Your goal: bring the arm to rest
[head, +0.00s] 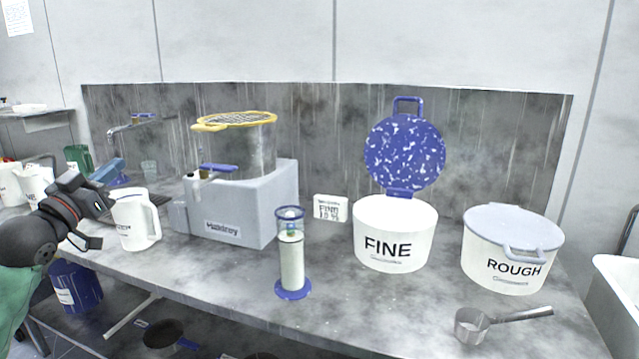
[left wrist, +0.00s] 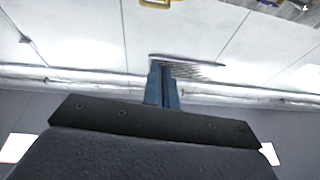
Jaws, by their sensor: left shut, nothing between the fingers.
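My left gripper (head: 97,217) is at the left of the head view, beside a white jug (head: 136,220) at the left part of the bench (head: 210,262). In the left wrist view the blue-grey fingers (left wrist: 162,86) are together with nothing between them. I cannot tell whether the gripper touches the jug. My right gripper is not in view.
A grey machine (head: 240,205) with a yellow-rimmed sieve stands behind. A blue-based cylinder (head: 291,262), an open FINE tub (head: 394,232), a lidded ROUGH tub (head: 508,262) and a metal scoop (head: 472,325) are further right. A blue bucket (head: 77,287) is below.

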